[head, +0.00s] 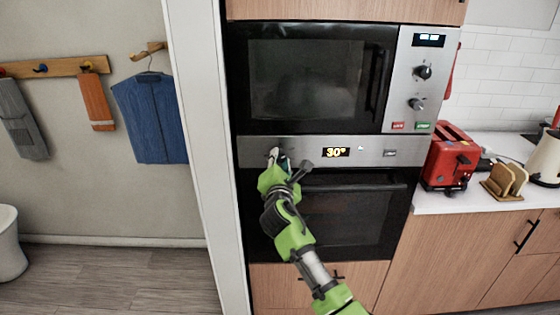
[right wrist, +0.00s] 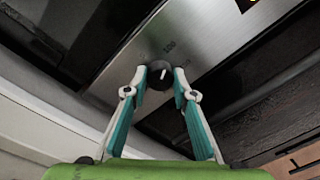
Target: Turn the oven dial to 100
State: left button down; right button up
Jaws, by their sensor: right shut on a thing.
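The oven (head: 345,215) is built into the wood cabinet below the microwave. Its metal control strip (head: 380,143) has a lit display (head: 335,152) that reads about 30°. My right gripper (head: 277,158) is at the left end of this strip and hides the dial in the head view. In the right wrist view the black oven dial (right wrist: 160,74) with a white pointer mark sits between the fingertips of my right gripper (right wrist: 160,84), which is shut on it. Small printing shows on the panel beside the dial. My left gripper is not in view.
The microwave (head: 310,80) with its own two knobs is above the oven. A red toaster (head: 450,157) and a toast rack (head: 504,181) stand on the white counter at right. A white wall edge (head: 208,190) runs close left of the oven.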

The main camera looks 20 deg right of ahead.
jog(key=o, duration=1.1)
jog(key=v, duration=1.2)
